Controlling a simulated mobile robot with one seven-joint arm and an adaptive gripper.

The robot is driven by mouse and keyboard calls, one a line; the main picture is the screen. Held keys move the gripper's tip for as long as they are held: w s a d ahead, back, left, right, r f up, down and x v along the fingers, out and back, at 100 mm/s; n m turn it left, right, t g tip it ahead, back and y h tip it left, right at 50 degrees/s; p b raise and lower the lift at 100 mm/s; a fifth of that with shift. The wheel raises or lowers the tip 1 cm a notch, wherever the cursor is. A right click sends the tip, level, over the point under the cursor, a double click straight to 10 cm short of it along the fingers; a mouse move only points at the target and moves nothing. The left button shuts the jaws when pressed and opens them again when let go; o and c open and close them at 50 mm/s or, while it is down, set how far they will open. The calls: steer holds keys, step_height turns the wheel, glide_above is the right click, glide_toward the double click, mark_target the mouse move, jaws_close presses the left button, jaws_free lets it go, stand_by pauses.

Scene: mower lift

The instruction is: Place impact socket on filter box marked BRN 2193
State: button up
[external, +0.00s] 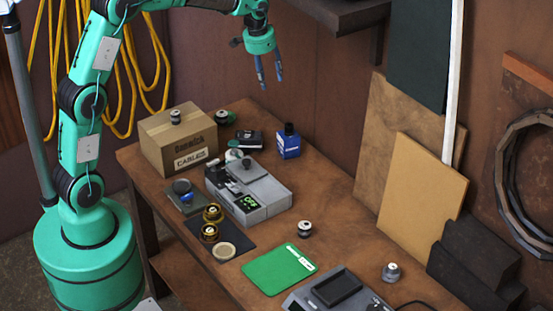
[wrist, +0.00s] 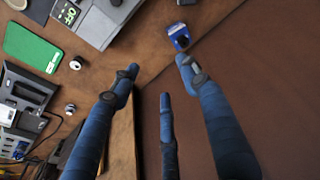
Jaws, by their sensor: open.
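My gripper (external: 271,80) is open and empty, high above the back of the workbench; its spread fingers also show in the wrist view (wrist: 157,74). Small metal cylinders that could be sockets stand at several places: one near the green mat (external: 305,229), one farther right (external: 391,272), and one on the cardboard box (external: 175,117). I cannot tell which is the impact socket.
A cardboard box (external: 180,145) marked CABLES stands back left. A grey device (external: 262,196) with a green display is mid-bench. A green mat (external: 278,270) and another grey device (external: 335,293) lie in front. Boards (external: 422,190) lean at the right. A shelf (external: 340,16) juts out above.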

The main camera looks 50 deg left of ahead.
steer(key=s+d+r+t, duration=0.1)
steer(key=s+d+r, duration=0.1)
steer(key=s+r, duration=0.35)
steer(key=s+d+r, duration=0.2)
steer(key=s, duration=0.7)
steer(key=s+d+r+t, duration=0.1)
steer(key=s+r, duration=0.3)
steer(key=s, duration=0.3)
steer(key=s+d+f, duration=0.1)
steer(key=s, duration=1)
steer(key=s+d+f+t, duration=0.1)
steer(key=s+d, duration=0.1)
steer(key=s, duration=0.9)
steer(key=shift+s+d, duration=0.15)
steer(key=shift+s, duration=0.1)
step_height(320, 180, down, 6)
steer(key=b, duration=0.6)
steer(key=shift+r, duration=0.1)
